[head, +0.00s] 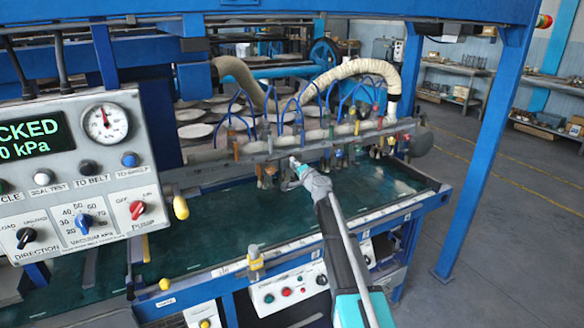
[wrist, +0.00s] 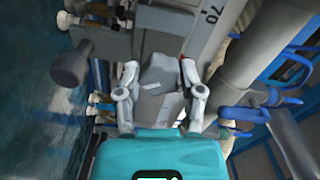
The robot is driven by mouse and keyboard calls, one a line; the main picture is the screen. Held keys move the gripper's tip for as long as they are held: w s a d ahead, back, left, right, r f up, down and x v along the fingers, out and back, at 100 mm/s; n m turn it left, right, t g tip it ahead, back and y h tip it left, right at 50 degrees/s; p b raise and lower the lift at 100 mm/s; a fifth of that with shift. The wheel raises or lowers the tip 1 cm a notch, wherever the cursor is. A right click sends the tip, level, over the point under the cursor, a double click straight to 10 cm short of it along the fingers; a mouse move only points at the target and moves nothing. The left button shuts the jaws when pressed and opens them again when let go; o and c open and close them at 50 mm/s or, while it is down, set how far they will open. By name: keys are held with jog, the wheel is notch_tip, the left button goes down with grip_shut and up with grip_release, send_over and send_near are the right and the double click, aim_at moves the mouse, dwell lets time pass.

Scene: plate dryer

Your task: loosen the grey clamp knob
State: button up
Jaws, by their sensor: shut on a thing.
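My gripper (head: 295,167) reaches up to the manifold bar above the green belt in the head view. In the wrist view its two fingers (wrist: 159,78) are shut on the grey clamp knob (wrist: 160,87), a blocky grey piece with one finger on each side of it. The knob sits against the grey bar marked 70 (wrist: 185,30). In the head view the knob is too small and too covered by my gripper to make out.
A dark grey round knob (wrist: 72,68) stands left of my fingers, and a grey pipe (wrist: 238,75) with blue fittings runs close on the right. Blue hoses and several suction cups crowd the bar. A control panel (head: 75,170) stands at left; open floor lies at right.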

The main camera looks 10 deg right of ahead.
jog(key=shift+s+f, duration=0.1)
jog(key=shift+s, duration=0.05)
jog(key=o, duration=1.2)
jog(key=shift+c, duration=0.2)
jog(key=shift+d, duration=0.1)
jog(key=v, duration=1.1)
jog(key=shift+s, duration=0.35)
jog(key=shift+d, duration=0.1)
